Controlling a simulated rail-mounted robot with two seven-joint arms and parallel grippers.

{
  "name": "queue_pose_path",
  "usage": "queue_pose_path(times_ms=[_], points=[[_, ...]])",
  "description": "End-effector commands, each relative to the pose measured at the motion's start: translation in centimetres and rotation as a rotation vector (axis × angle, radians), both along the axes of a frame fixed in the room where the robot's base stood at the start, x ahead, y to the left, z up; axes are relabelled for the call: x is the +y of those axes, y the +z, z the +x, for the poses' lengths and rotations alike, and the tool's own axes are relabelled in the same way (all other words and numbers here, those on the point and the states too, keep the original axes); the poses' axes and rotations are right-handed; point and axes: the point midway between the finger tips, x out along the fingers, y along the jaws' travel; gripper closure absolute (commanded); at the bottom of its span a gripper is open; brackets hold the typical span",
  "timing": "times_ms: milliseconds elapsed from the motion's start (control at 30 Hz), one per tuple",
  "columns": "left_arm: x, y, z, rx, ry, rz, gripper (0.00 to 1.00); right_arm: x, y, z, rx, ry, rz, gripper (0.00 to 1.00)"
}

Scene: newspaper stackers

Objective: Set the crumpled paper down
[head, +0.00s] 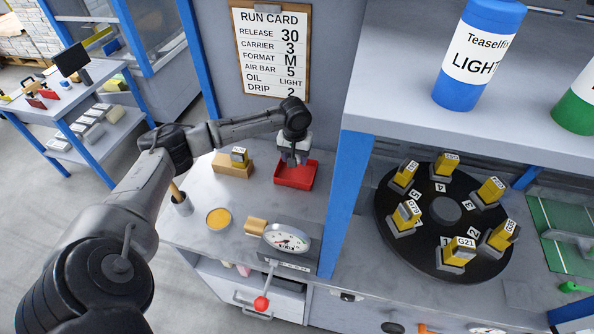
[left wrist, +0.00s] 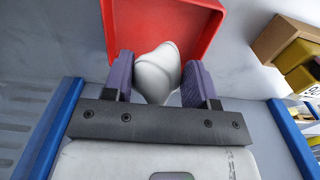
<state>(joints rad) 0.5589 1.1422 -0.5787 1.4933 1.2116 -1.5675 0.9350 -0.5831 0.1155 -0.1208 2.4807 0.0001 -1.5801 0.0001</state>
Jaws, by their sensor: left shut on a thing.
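My left gripper (head: 293,160) is over the red tray (head: 308,180) on the grey bench. In the left wrist view, its purple fingers are closed on the white crumpled paper (left wrist: 156,70). The paper sits between the fingertips, in front of the red tray (left wrist: 190,22). In the head view the gripper mostly hides the paper. I cannot tell whether the paper touches the tray floor. My right gripper is not in view.
A yellow-filled tin (head: 219,218) and a dial gauge (head: 287,240) are nearer the front. A blue post (head: 345,190) and a black carousel (head: 410,235) lie to the right.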

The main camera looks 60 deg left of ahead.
Motion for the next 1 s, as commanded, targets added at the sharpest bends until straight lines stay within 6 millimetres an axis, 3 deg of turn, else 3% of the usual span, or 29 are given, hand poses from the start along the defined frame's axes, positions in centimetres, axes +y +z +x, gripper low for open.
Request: queue_pose_path(times_ms=[267,500,933,967,1000], points=[[0.0,-2.4,0.0,-0.001,0.001,0.001,0.70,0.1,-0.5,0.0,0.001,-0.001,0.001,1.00],[0.0,-5.6,0.0,0.001,0.001,0.001,0.70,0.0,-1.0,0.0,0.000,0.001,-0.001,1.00],[0.0,-6.1,0.0,-0.001,0.000,0.001,0.70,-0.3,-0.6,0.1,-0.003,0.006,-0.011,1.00],[0.0,-6.1,0.0,-0.001,0.000,0.001,0.46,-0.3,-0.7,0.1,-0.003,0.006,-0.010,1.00],[0.0,-6.1,0.0,-0.001,0.000,0.001,0.42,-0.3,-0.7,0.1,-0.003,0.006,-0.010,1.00]])
